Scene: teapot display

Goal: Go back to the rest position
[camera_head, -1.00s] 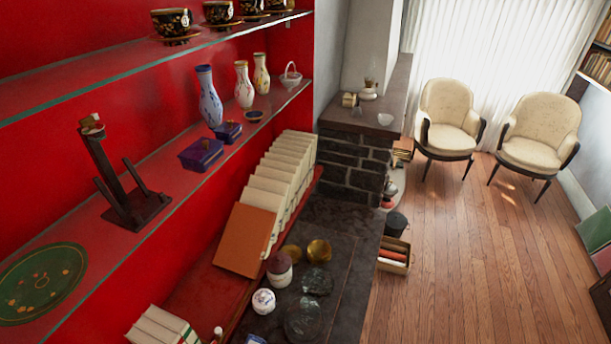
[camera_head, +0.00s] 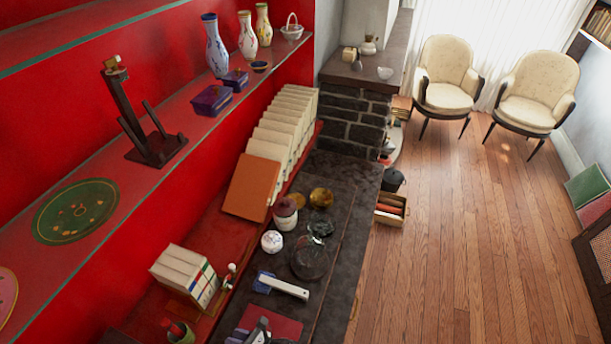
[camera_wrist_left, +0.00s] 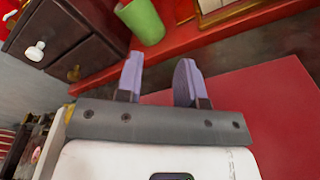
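My left gripper (camera_wrist_left: 160,62) shows in the left wrist view with its two lavender fingers apart and nothing between them. Red surfaces lie beyond the fingers, and a green cup (camera_wrist_left: 142,20) stands past them at the top. My right gripper is not in view.
In the head view, the red shelf holds vases (camera_head: 216,45), purple boxes (camera_head: 212,100), a dark stand (camera_head: 150,135) and a green plate (camera_head: 76,210). Jars and a glass vessel (camera_head: 310,260) crowd the dark counter below. A dark drawer chest (camera_wrist_left: 75,40) is near the left gripper.

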